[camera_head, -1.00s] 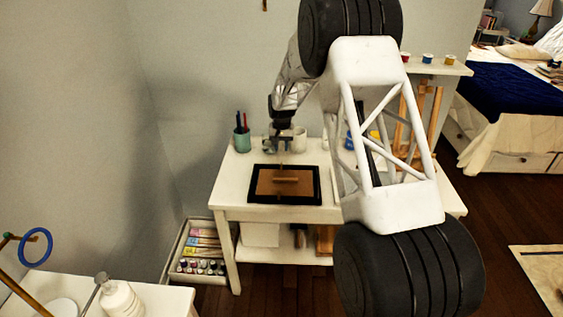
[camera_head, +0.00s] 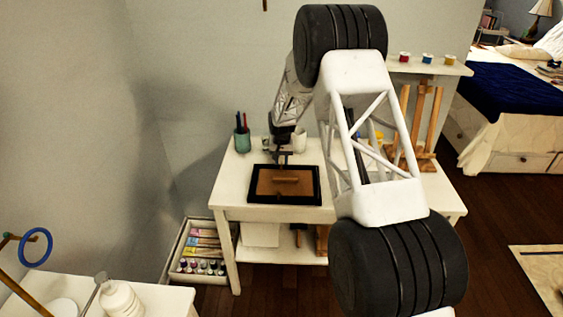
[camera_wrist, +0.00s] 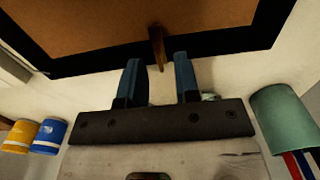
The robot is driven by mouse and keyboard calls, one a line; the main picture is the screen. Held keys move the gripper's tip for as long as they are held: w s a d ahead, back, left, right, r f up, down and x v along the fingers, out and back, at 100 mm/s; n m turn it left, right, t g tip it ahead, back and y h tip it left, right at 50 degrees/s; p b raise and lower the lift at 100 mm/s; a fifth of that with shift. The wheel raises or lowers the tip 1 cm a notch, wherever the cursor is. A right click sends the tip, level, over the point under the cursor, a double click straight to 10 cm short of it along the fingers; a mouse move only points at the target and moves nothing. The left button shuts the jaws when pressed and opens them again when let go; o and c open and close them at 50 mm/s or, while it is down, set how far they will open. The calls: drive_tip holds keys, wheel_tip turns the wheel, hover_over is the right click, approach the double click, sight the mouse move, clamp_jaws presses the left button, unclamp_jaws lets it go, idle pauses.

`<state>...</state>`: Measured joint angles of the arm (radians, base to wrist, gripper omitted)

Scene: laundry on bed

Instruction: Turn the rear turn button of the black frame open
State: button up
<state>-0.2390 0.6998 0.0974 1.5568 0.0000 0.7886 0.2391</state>
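The black frame (camera_head: 318,190) lies flat on the white table with a brown back panel (camera_head: 265,183) inside it. In the wrist view the frame's black edge (camera_wrist: 90,62) crosses the top. The rear turn button (camera_wrist: 157,46), a small brown bar, lies across that edge and reaches over the panel. My gripper (camera_wrist: 158,62) is open, with its two blue-grey fingers apart and the button's near end in line with the gap between them. In the head view my gripper (camera_head: 283,160) is at the frame's rear edge. Whether the fingers touch the button cannot be told.
A green pen cup (camera_head: 243,141) stands behind the frame at left and shows close in the wrist view (camera_wrist: 285,120). Yellow (camera_wrist: 20,136) and blue (camera_wrist: 48,135) pots stand opposite. A wooden easel (camera_head: 415,130) stands at the table's right.

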drive_tip(key=shift+f, duration=0.45)
clamp_jaws()
